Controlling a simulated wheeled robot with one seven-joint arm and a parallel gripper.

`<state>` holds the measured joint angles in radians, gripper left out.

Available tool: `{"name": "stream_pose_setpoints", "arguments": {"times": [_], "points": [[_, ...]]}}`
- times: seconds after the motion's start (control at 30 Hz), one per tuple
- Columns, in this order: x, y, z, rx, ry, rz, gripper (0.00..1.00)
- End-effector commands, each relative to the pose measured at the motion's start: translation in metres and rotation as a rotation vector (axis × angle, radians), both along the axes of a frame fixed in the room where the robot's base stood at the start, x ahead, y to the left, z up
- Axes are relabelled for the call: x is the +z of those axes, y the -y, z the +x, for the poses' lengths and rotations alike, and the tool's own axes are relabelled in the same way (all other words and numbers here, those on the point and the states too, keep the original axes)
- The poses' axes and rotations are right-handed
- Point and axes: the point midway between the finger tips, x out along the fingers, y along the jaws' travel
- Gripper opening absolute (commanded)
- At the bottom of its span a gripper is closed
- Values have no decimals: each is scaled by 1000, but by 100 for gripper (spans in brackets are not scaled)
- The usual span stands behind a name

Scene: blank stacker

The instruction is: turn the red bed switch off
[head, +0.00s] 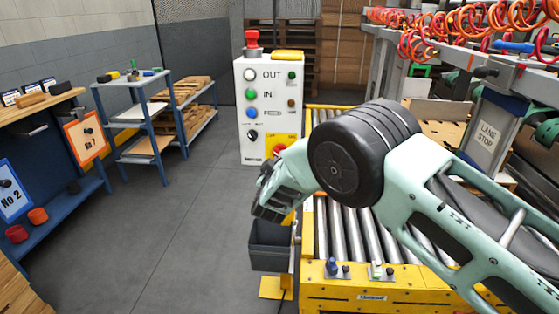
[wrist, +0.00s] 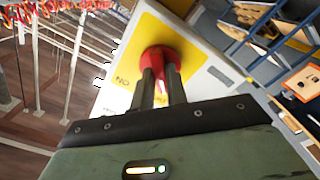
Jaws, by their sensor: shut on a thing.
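The red bed switch (wrist: 157,57) is a round red knob on a yellow plate (wrist: 135,48) in the wrist view. It also shows in the head view (head: 281,147), small, at the lower right of the white control box (head: 249,97). My gripper (wrist: 161,86) has its two dark fingers on either side of the switch's raised red grip and is shut on it. In the head view my gripper (head: 268,172) is at the lower front of the box, and its fingertips are hard to make out. The fingers hide part of the knob.
The box carries a red mushroom button (head: 252,40) on top and several coloured buttons on its face. A roller conveyor (head: 340,228) with a yellow frame lies to the right. A grey bin (head: 269,247) is below my gripper. Grey floor (head: 190,225) is clear to the left.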

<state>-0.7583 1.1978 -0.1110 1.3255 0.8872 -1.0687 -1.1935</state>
Motion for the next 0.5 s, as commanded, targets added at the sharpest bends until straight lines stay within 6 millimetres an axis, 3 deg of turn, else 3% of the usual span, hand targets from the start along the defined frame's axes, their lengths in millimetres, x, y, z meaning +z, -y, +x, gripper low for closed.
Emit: {"name": "stream_pose_setpoints", "arguments": {"times": [0.23,0.27,0.3,0.5], "points": [[-3,0,-1,0,-6,-4,0],[-3,0,-1,0,-6,-4,23],[-3,0,-1,0,-6,-4,34],[-2,0,-1,0,-3,-2,36]]}}
